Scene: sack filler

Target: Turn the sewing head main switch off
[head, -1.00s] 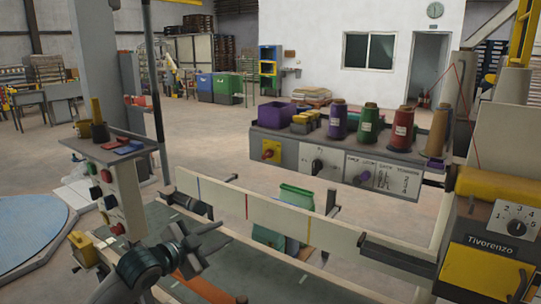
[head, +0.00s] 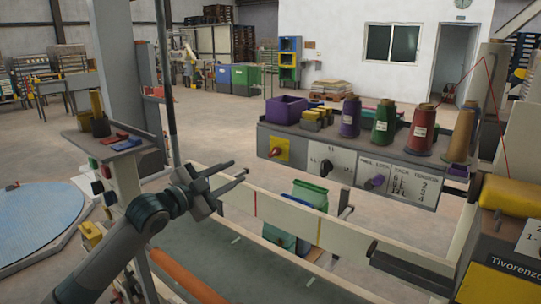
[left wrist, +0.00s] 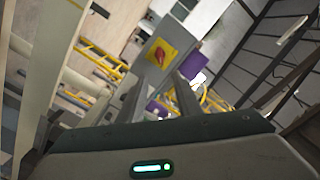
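The main switch is a red rotary knob (head: 275,152) on a yellow plate, at the left end of the grey control panel (head: 310,160). It also shows in the left wrist view (left wrist: 159,54), beyond the fingers and near the gap between them. My left gripper (head: 239,172) is open and empty, its fingers apart. In the head view it is left of the switch and a little lower, pointing right, and does not touch it. My right gripper is not in view.
Thread cones, such as the green cone (head: 385,122), and a purple bin (head: 286,110) stand on the panel. A long pale rail (head: 290,217) runs below it. A button post (head: 124,185) stands left of my arm. Free air lies between gripper and switch.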

